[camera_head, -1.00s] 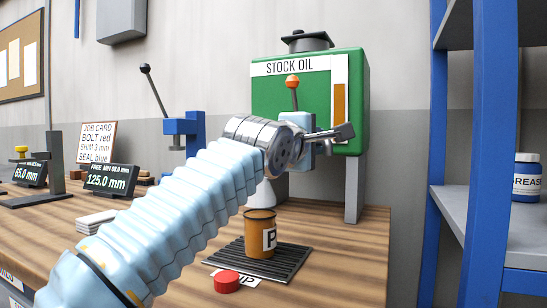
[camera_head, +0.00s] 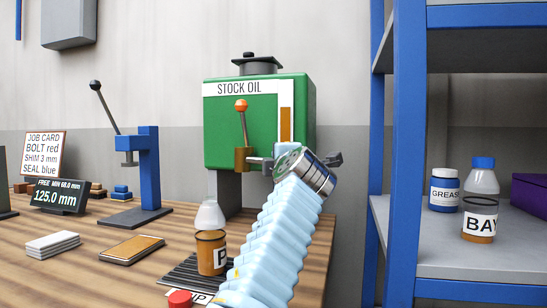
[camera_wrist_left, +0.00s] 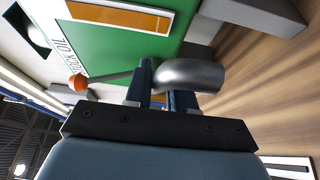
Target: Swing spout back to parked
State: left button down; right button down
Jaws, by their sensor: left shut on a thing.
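The green oil tank (camera_head: 225,130), marked STOCK OIL, stands on a bench against the wall. Its lever with an orange knob (camera_head: 241,105) stands upright over a brown valve body (camera_head: 243,160). My left gripper (camera_wrist_left: 160,88) is shut on the grey metal curved spout (camera_wrist_left: 192,75), with a blue finger on each side. In the head view my wrist hides the fingers and the spout, to the right of the valve. A bottle (camera_head: 208,252) with amber liquid, a pale shoulder and a P label stands on the slatted drip grate, left of my arm. My right gripper is out of view.
A blue-framed shelf (camera_head: 408,140) stands at the right, with a grease jar (camera_head: 444,190) and a BAY bottle (camera_head: 481,210). A blue press (camera_head: 148,170) stands left of the tank. A red button (camera_head: 180,299) is at the front of the bench.

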pick_arm(q)
jog(key=shift+d+f, duration=0.1)
jog(key=c, duration=1)
grip_release()
jog(key=shift+w, duration=0.1)
jog(key=shift+c, duration=0.2)
jog(key=s+d+b, duration=0.2)
jog(key=s+b, duration=0.5)
jog(key=s, duration=0.6)
jog(key=shift+s+b, duration=0.35)
jog(key=shift+d, duration=0.1)
